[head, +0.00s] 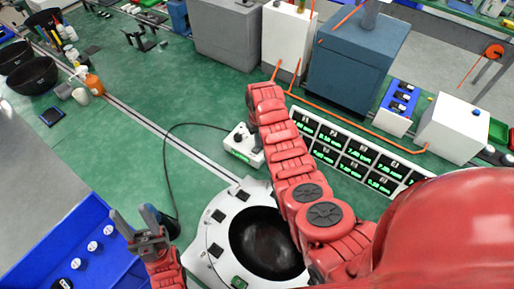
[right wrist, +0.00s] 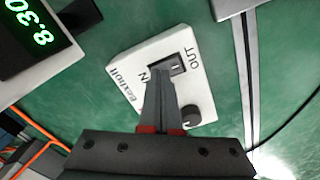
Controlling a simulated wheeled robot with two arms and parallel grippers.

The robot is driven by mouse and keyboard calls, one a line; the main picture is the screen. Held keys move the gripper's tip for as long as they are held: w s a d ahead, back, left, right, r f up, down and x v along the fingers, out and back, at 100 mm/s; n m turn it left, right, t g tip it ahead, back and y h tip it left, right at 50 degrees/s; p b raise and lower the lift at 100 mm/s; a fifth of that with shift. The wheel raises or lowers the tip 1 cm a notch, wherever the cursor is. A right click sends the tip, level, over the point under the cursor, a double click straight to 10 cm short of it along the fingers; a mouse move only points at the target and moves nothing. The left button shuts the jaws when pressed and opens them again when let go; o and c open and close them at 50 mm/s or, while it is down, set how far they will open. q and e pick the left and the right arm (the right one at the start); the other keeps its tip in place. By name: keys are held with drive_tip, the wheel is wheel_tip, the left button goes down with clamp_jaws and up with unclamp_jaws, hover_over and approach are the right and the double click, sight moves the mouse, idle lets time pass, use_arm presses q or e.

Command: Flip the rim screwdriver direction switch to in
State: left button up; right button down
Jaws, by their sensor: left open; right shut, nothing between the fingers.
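The screwdriver control box (right wrist: 150,62) is white and marked IN and OUT. Its dark direction switch (right wrist: 168,66) lies between these marks, and a black knob (right wrist: 191,115) sits lower on its face. The box also stands on the green bench in the head view (head: 240,148). My right gripper (right wrist: 159,78) is shut and empty. Its fingertips are over the box at the IN side of the switch and partly cover it; I cannot tell whether they touch. In the head view my arm hides this gripper. My left gripper (head: 135,222) is open and empty at lower left.
A black cable (head: 178,126) runs from the box to a dark object (head: 170,228) beside my left gripper. A white round fixture (head: 210,238) with a dark bowl lies in front. A display rack (head: 345,150) stands right of the box. A blue bin (head: 40,238) is at left.

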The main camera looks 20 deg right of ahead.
wheel_tip(320, 180, up, 2)
drive_tip(key=shift+w+r+p, duration=0.1)
drive_tip(key=shift+p, duration=0.4)
wheel_tip(320, 180, up, 2)
drive_tip(key=shift+r+p, duration=0.1)
drive_tip(key=shift+p, duration=0.25)
drive_tip(key=shift+r, duration=1.15)
